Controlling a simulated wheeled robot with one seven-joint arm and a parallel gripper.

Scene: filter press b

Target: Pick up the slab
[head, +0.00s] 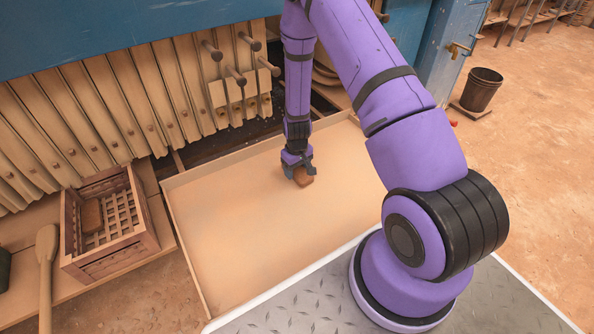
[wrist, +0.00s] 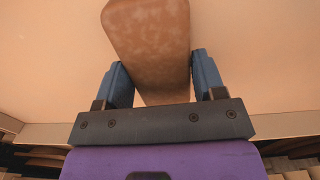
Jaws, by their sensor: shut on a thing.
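The slab (head: 304,177) is a small reddish-brown block with rounded corners, in the shallow tan tray (head: 225,255). The slab's near end is between the fingers. I cannot tell whether the slab touches the tray floor or is slightly above it.
A slatted wooden crate (head: 110,262) at the left holds another brown slab (head: 91,215). A wooden paddle (head: 46,275) lies beside it. Press plates (head: 130,105) with protruding handles stand behind the tray. A dark bucket (head: 481,90) stands at the right. The tray is otherwise clear.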

